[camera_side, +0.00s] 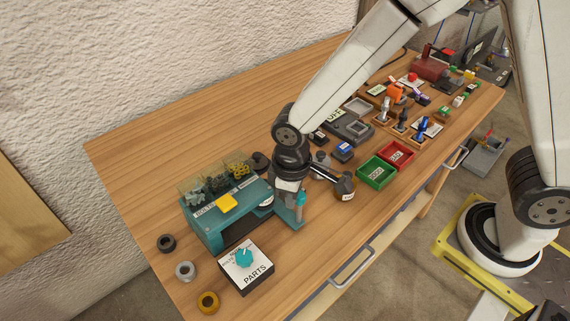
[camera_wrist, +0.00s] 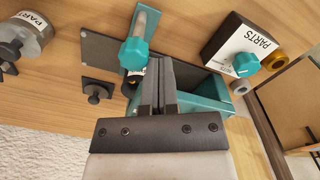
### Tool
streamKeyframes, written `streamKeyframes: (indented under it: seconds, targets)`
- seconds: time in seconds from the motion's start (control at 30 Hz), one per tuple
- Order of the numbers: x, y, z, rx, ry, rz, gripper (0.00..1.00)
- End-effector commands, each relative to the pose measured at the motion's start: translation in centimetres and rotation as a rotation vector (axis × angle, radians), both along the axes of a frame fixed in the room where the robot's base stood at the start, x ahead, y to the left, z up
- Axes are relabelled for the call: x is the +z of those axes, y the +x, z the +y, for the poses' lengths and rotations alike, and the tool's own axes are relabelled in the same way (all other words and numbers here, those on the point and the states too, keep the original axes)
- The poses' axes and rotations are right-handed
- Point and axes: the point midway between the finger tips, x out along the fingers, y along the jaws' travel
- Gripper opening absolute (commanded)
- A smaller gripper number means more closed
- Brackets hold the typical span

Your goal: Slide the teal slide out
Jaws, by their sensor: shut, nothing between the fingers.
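A teal box-like station (camera_side: 225,215) stands at the near left of the table, with a yellow tab on its top. A teal-capped piece (camera_side: 300,198) on a grey rod stands at its right side, on a teal strip (camera_side: 291,217). I cannot tell for sure which teal part is the slide. In the wrist view the teal cap (camera_wrist: 134,51) is just left of my fingers and the station's teal wall (camera_wrist: 203,103) is to their right. My gripper (camera_wrist: 159,62) is shut and empty, pointing down beside the cap; contact cannot be told.
A black PARTS box (camera_side: 246,268) with a teal knob sits in front of the station. Loose rings (camera_side: 185,270) lie left of it. Green (camera_side: 377,173) and red (camera_side: 396,156) trays stand to the right.

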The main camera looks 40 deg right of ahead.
Motion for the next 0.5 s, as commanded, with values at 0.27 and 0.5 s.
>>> streamKeyframes:
  seconds: [0.27, 0.5]
  targets:
    - [0.0, 0.0, -0.8, -0.003, 0.000, 0.001, 0.00]
    - [0.0, 0.0, -1.3, -0.001, -0.001, 0.001, 0.00]
